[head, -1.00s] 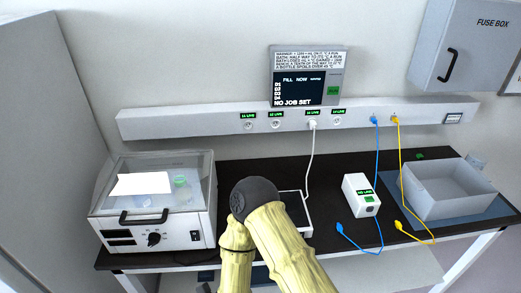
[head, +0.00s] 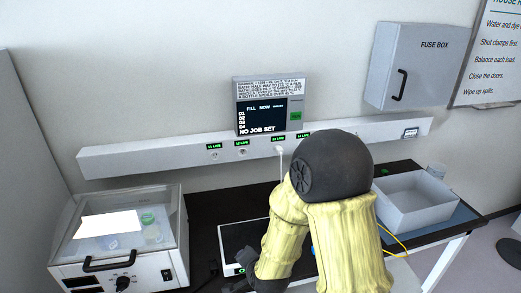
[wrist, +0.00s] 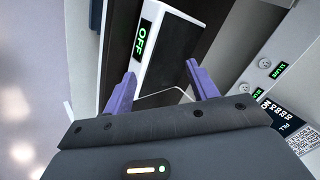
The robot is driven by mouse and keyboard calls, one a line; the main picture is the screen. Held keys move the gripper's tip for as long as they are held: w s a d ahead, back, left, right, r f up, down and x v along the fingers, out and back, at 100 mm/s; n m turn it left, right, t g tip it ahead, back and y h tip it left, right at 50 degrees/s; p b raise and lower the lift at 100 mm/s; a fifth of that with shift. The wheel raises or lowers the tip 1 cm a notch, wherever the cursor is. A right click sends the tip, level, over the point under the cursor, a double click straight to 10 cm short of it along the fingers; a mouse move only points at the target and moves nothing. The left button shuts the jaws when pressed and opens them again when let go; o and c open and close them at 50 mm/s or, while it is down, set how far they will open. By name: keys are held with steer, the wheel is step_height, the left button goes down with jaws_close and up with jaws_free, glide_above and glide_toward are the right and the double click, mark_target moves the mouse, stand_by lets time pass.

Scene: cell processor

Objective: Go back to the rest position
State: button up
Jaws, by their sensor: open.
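My gripper (wrist: 160,88) shows in the wrist view with its two purple fingers apart and nothing held between them. Beyond the fingers is a white device with a black top and a green OFF label (wrist: 142,40). The same device (head: 238,268) seems to lie flat on the bench in the head view. There my yellow-sleeved arm with a dark rounded joint fills the lower middle, and my fingers cannot be made out.
A clear-lidded machine (head: 120,240) stands on the bench at left. A grey open bin (head: 412,212) stands at right. A socket rail (head: 190,155) and a display panel (head: 274,105) are on the wall. A fuse box (head: 420,65) hangs at upper right.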

steer(key=s+d+r+n+g+h, duration=0.1)
steer(key=s+d+r+n+g, duration=0.2)
steer(key=d, duration=0.6)
steer(key=s+d+r+n+g+h, duration=0.1)
steer(key=s+d+r+n+g, duration=0.1)
steer(key=s+d+r+n, duration=0.3)
steer(key=s+d, duration=0.3)
steer(key=d, duration=0.1)
steer(key=shift+s+r+g+h, duration=0.2)
steer(key=shift+r+g+h, duration=0.1)
steer(key=shift+g+h, duration=0.1)
